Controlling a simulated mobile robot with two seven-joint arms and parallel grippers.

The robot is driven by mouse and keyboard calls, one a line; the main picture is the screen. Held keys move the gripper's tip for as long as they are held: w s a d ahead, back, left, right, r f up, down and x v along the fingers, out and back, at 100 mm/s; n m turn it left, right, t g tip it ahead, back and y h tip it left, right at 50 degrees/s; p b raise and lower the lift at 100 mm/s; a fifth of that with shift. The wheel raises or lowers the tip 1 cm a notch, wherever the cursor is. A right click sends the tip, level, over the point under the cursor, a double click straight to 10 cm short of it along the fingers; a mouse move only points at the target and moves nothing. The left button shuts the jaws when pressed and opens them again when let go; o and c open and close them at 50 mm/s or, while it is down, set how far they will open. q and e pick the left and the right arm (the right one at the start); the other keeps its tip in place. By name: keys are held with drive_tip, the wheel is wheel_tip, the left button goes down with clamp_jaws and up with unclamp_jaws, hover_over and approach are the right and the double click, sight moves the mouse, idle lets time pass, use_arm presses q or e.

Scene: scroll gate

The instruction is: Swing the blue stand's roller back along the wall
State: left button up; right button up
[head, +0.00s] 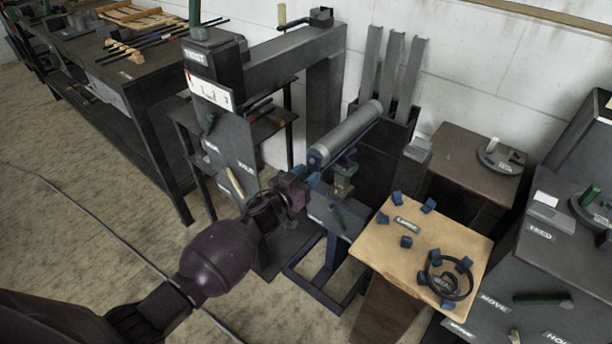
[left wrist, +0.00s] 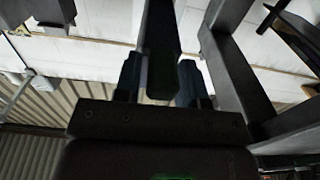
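The blue stand (head: 325,262) stands on the floor in the middle of the head view. Its grey roller (head: 346,134) lies across its top, slanting from near left to far right, the far end close to the wall-side rack. My left gripper (head: 306,176) is at the near end of the roller, its fingertips just beside and below that end. In the left wrist view the two fingers (left wrist: 160,82) are apart, with a dark bar (left wrist: 161,45) between them. A light gap shows beside the bar; contact is unclear. My right gripper is out of view.
A dark gate frame (head: 285,62) with a crank stands behind left. Upright grey channels (head: 392,65) stand by the white wall. A wooden-topped table (head: 374,245) with blue blocks is close on the right. A dark workbench (head: 145,75) is at the left.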

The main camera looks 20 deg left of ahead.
use_arm(q)
clamp_jaws()
drive_tip(key=shift+w+a+m+h, duration=0.15)
drive_tip(key=shift+a+m+h, duration=0.15)
drive_tip(key=shift+a+h, duration=0.1)
drive_tip(key=a+h, duration=0.1)
drive_tip(key=w+a+m+g+h, duration=0.2)
drive_tip(key=shift+a, duration=0.35)
drive_tip(key=shift+o, duration=1.6)
unclamp_jaws()
drive_tip(key=shift+a, duration=0.1)
